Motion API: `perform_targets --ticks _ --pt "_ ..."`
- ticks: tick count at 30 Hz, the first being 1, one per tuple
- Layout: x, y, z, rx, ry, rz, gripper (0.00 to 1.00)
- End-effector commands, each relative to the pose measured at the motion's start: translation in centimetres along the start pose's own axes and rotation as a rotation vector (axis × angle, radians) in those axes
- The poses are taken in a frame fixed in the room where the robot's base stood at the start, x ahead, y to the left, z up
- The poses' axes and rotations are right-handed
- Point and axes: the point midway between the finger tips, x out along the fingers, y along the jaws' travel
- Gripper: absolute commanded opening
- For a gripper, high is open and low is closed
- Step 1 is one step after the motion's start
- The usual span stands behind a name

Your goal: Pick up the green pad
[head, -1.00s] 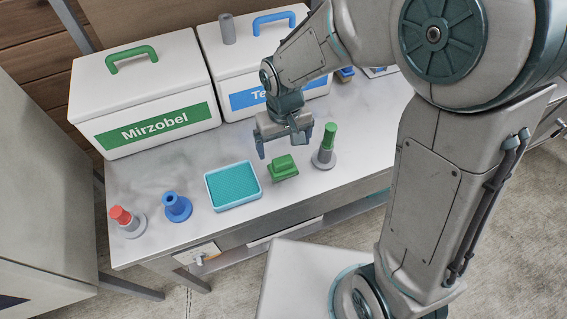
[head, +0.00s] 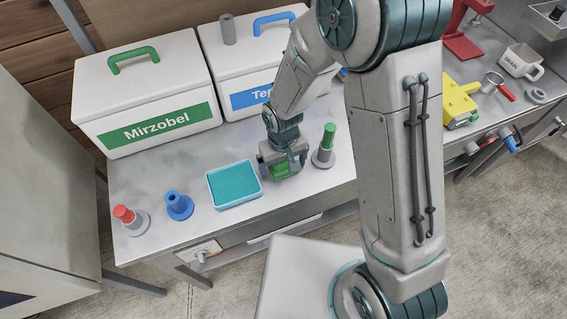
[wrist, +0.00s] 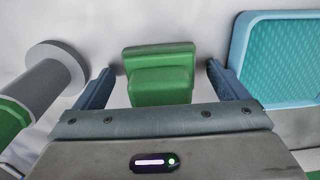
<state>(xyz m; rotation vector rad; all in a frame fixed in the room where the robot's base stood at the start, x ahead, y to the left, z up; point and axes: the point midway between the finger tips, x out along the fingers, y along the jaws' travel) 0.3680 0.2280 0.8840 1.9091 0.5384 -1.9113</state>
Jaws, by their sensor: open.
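The green pad (head: 281,170) is a small block with a raised top, on the grey table. My gripper (head: 283,170) is down over it and hides much of it in the head view. In the wrist view the green pad (wrist: 159,76) lies between the two blue fingers of my gripper (wrist: 157,84), with a gap on each side. The jaws are open and hold nothing.
A turquoise tray (head: 234,202) lies left of my gripper, and a green-topped peg (head: 327,145) stands close on its right. Blue (head: 179,205) and red (head: 127,217) pieces stand further left. White boxes (head: 147,97) stand behind.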

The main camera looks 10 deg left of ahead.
Motion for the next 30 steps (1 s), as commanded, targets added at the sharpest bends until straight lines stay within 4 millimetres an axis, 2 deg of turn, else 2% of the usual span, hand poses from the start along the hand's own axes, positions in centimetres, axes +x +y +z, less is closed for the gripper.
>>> perform_targets --ticks 7,8,12,13,23,30 --pt "0.1 0.0 0.0 0.000 0.001 0.000 0.94" --pt "0.1 0.0 0.0 0.000 0.001 0.000 0.88" --pt "0.1 0.0 0.0 0.000 0.001 0.000 0.49" --pt "0.1 0.0 0.0 0.000 0.001 0.000 0.45" --pt "0.0 0.0 0.0 0.000 0.002 0.000 0.45" --pt "-1.2 0.0 -0.1 0.001 0.004 0.000 0.45"
